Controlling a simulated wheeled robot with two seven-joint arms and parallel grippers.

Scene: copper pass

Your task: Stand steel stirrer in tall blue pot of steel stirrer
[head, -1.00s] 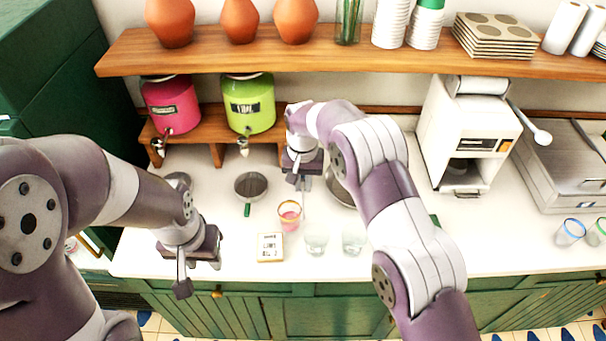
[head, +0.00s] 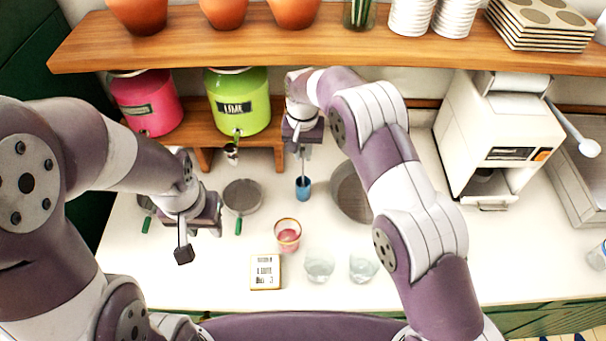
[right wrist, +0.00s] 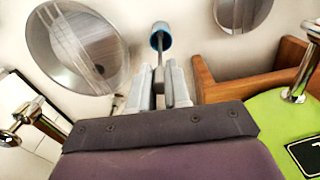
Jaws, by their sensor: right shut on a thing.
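The tall blue pot (head: 303,188) stands on the white counter below my right gripper (head: 303,150), and shows in the right wrist view (right wrist: 161,36) just beyond the fingertips. My right gripper is shut on the steel stirrer (head: 303,169), a thin upright rod that reaches down to the pot's mouth. Its lower end is hidden there; I cannot tell how deep it sits. In the right wrist view the fingers (right wrist: 172,72) point at the pot. My left gripper (head: 200,240) is at the left, empty above the counter, its fingers apart.
A round steel strainer (head: 242,196) lies left of the pot and a steel bowl (head: 350,192) right of it. The lime dispenser (head: 238,100) stands behind left.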

